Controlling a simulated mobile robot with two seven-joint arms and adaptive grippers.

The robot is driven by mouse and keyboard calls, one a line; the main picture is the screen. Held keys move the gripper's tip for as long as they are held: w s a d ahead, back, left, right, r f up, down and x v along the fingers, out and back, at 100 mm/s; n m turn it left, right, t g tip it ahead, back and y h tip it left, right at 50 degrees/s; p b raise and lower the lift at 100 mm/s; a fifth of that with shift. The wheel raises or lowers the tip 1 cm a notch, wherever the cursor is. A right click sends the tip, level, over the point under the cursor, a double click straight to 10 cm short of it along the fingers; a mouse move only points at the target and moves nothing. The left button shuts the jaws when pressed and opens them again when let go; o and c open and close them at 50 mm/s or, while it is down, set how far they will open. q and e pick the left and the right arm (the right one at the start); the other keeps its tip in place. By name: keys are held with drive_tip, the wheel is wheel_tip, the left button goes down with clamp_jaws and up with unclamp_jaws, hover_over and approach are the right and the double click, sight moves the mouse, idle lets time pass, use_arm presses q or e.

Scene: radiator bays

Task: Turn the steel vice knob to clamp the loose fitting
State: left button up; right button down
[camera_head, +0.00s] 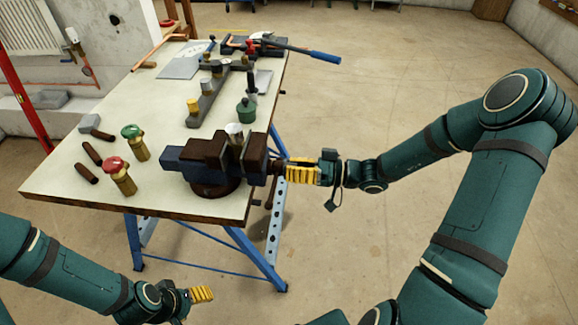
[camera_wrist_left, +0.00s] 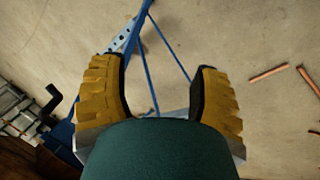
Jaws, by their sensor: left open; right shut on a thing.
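A blue and dark brown vice (camera_head: 212,160) stands at the front right corner of the workbench. A pale, round-topped fitting (camera_head: 234,131) shows upright at the vice jaws; how firmly it sits cannot be seen. My right gripper (camera_head: 292,171) is at the right end of the vice, its yellow fingers shut on the knob, which they mostly hide. My left gripper (camera_head: 201,294) is low in front of the bench, away from the vice. In the left wrist view its two yellow fingers (camera_wrist_left: 160,92) are apart, with nothing between them.
The workbench (camera_head: 75,180) stands on blue legs (camera_head: 240,255). Red-topped (camera_head: 118,172) and green-topped (camera_head: 135,142) valves stand left of the vice. A grey rail (camera_head: 210,100) with fittings, a green container (camera_head: 246,110) and tools lie behind. Copper pipes (camera_wrist_left: 268,72) lie on the floor.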

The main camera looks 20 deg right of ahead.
drive_tip(key=m+p, duration=0.1)
drive_tip(key=m, duration=0.2)
drive_tip(key=m+p, duration=0.2)
drive_tip(key=shift+r+m, duration=0.2)
drive_tip(key=shift+m, duration=0.2)
drive_tip(key=m+p, duration=0.1)
drive_tip(key=m, duration=0.1)
drive_tip(key=shift+m+p, duration=0.4)
drive_tip(key=m+p, duration=0.1)
drive_tip(key=m, duration=0.1)
drive_tip(key=shift+m+p, duration=0.3)
drive_tip(key=m+p, duration=0.2)
drive_tip(key=m, duration=0.2)
drive_tip(key=m+p, duration=0.3)
drive_tip(key=m, duration=0.2)
drive_tip(key=m+p, duration=0.1)
drive_tip(key=m, duration=0.1)
drive_tip(key=shift+m, duration=0.4)
drive_tip(key=m+p, duration=0.2)
drive_tip(key=m, duration=0.3)
drive_tip(key=shift+f, duration=0.1)
drive_tip(key=c, duration=0.8)
unclamp_jaws()
drive_tip(key=shift+f, duration=0.1)
